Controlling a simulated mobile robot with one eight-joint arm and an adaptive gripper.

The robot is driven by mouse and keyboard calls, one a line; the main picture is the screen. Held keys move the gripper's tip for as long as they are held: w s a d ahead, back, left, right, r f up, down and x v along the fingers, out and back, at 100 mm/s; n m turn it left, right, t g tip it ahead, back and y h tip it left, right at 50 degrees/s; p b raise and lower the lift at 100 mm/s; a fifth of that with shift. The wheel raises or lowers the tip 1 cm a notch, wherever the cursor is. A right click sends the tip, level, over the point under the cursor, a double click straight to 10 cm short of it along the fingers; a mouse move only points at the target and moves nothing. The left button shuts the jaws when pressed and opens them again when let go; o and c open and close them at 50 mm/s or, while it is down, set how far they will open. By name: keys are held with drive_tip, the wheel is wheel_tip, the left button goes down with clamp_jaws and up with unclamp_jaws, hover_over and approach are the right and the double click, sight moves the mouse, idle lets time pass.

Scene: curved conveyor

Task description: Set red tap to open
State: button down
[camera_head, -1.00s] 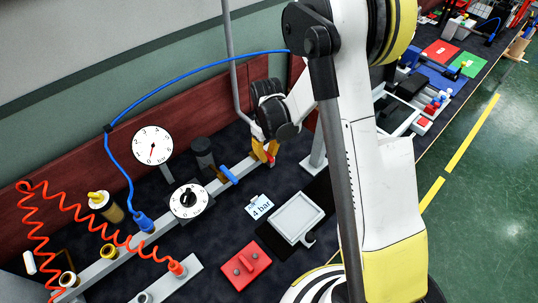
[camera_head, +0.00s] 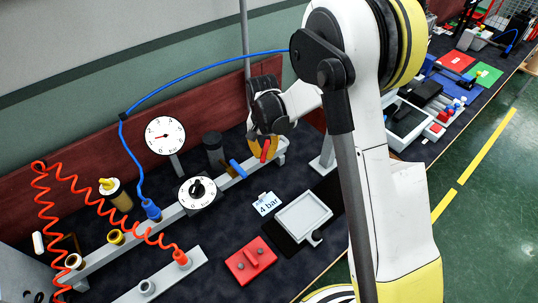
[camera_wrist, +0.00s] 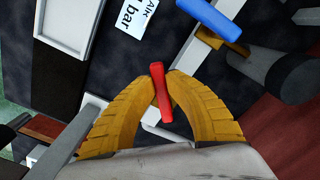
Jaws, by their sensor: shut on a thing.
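The red tap (camera_head: 265,150) is a small red lever near the far right end of the grey pipe (camera_head: 228,183). My gripper (camera_head: 262,148) has its yellow fingers closed around the lever, reaching it from above. In the wrist view the red tap (camera_wrist: 162,98) stands nearly upright in the picture, pinched between the two curved fingertips (camera_wrist: 161,88). Both ends of the lever stick out past the fingers. The tap's body under the lever is mostly hidden.
A blue tap (camera_head: 238,168) sits close by on the same pipe, beside a dark cylinder (camera_head: 214,148). A round gauge (camera_head: 165,136) and a dial with a black knob (camera_head: 197,193) stand left. A "4 bar" card (camera_head: 266,204) and grey tray (camera_head: 304,216) lie in front.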

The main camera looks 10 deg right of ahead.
drive_tip(key=a+m, duration=0.1)
drive_tip(key=m, duration=0.1)
drive_tip(key=w+m, duration=0.1)
drive_tip(key=m, duration=0.1)
drive_tip(key=shift+w+a+m+b, duration=0.15)
drive_tip(key=shift+a+m+b, duration=0.15)
drive_tip(key=shift+a+b, duration=0.1)
drive_tip(key=shift+w+a+m, duration=0.25)
drive_tip(key=shift+w+m, duration=0.1)
drive_tip(key=shift+m, duration=0.5)
drive_tip(key=shift+w+a+m, duration=0.25)
drive_tip(key=shift+w+m, duration=0.1)
drive_tip(key=shift+m, duration=0.5)
drive_tip(key=c, duration=1.4)
unclamp_jaws()
drive_tip(key=shift+w, duration=0.1)
wheel_tip(320, 180, up, 12)
